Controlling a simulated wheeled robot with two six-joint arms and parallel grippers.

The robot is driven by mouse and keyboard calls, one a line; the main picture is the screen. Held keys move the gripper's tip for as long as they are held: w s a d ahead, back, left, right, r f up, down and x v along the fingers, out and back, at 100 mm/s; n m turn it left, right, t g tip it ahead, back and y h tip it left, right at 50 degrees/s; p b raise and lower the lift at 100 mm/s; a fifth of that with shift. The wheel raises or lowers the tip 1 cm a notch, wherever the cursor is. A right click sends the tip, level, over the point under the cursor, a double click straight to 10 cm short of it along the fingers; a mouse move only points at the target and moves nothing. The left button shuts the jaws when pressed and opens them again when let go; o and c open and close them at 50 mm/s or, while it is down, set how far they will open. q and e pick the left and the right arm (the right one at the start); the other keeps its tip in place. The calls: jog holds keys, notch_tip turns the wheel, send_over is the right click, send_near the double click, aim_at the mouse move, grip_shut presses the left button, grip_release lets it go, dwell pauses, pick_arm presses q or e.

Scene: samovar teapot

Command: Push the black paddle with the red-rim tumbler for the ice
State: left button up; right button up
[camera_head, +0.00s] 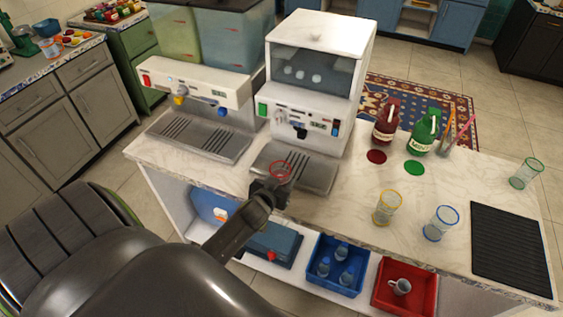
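The white ice machine (318,50) stands at the back of the counter, with ice pieces behind its window. Its black paddle (300,131) is on the lower front, above a slotted drip tray (318,176). The red-rim tumbler (280,169) is upright at the front left of that tray, below and in front of the paddle and apart from it. My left gripper (272,188) is closed around the tumbler; its fingers hide most of the glass. My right gripper is out of view.
A second dispenser (195,82) stands to the left. Yellow-rim (387,208) and blue-rim (440,224) tumblers, a green-rim tumbler (526,173), red (385,122) and green (424,133) bottles and a black mat (508,248) are to the right. Blue (337,267) and red (404,288) bins sit below.

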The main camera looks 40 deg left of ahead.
pick_arm(q)
jog(key=shift+f+b, duration=0.1)
jog(key=shift+b, duration=0.45)
jog(key=w+a+b, duration=0.1)
jog(key=w, duration=0.2)
jog(key=w+b, duration=0.1)
jog(key=w, duration=0.3)
jog(key=w+a+b, duration=0.1)
jog(key=w+b, duration=0.1)
jog(key=w, duration=0.1)
jog(key=shift+w+a, duration=0.3)
jog(key=shift+w, duration=0.1)
jog(key=shift+w+a+b, duration=0.25)
jog(key=shift+w+b, duration=0.05)
jog(key=shift+w, duration=0.7)
jog(key=shift+w, duration=0.3)
